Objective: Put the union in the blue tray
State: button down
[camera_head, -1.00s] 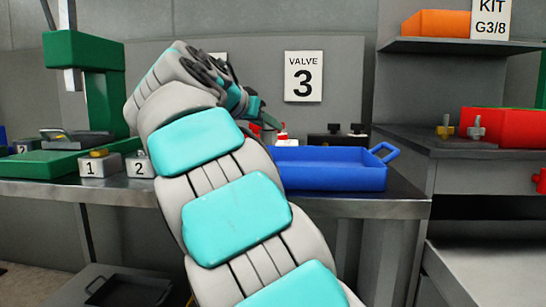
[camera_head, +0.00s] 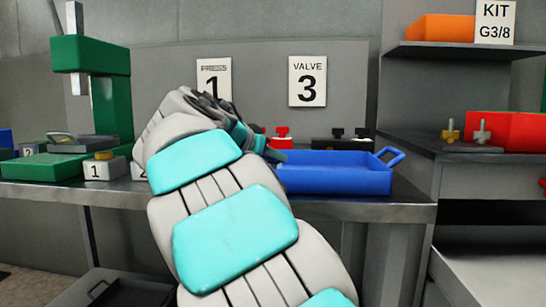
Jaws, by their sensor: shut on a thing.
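The blue tray (camera_head: 335,176) stands on the metal bench right of my arm, with a handle at its right end; its left end is partly behind my arm. My gripper (camera_head: 272,154) is at the tray's left rear edge, seen small and mostly from behind. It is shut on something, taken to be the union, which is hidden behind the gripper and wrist. I cannot tell whether the held thing is over the tray or touching it. The visible part of the tray's inside looks empty.
A green press (camera_head: 95,90) stands at the left, by numbered block 1 (camera_head: 105,168). Red-handled and black-knobbed valve parts (camera_head: 340,143) stand behind the tray. A side shelf at right holds metal fittings (camera_head: 481,134) and a red bin (camera_head: 510,130).

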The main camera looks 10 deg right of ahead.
jog(key=c, duration=0.7)
grip_release()
jog(key=shift+o, duration=0.2)
jog(key=shift+r, duration=0.15)
jog(key=v, duration=1.2)
